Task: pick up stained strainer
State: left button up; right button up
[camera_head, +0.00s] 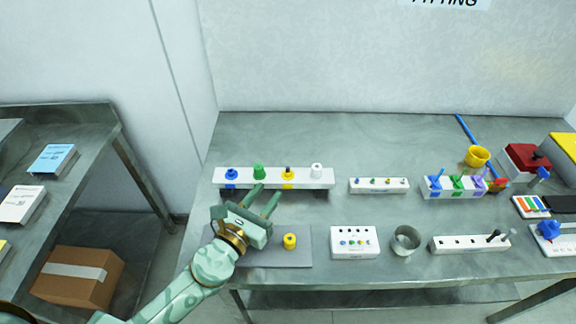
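No part is plainly recognisable as a stained strainer; the small parts are too small to tell. A white rack (273,183) at the back left of the table holds a blue part (231,174), a green part (259,172), a yellow part with a dark top (288,173) and a white part (317,170). A yellow knobbed part (290,241) stands on a grey mat (272,259) in front. My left gripper (268,191) is open, its two fingers apart with nothing seen between them, just in front of the rack. The gripper hides part of the mat. My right gripper is not in view.
Right of the mat stand a white block with coloured dots (355,250), a metal cup (406,240) and a white bar with dark pegs (465,245). Behind are a small-dotted bar (378,186), a coloured-handled rack (450,194) and a yellow cup (477,156). The table's back strip is mostly clear.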

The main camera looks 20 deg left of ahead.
aim_at(287, 169)
pick_arm(q)
jog(key=x, duration=0.2)
jog(key=shift+w+d, duration=0.1)
jog(key=shift+w, duration=0.25)
jog(key=shift+d+r+p+x, duration=0.1)
jog(key=shift+r+p+x, duration=0.1)
jog(key=shift+x, duration=1.2)
jog(key=shift+d+r+p+x, duration=0.1)
jog(key=shift+p+x, duration=0.1)
jog(key=shift+x, duration=1.2)
jog(key=shift+s, duration=0.1)
grip_shut()
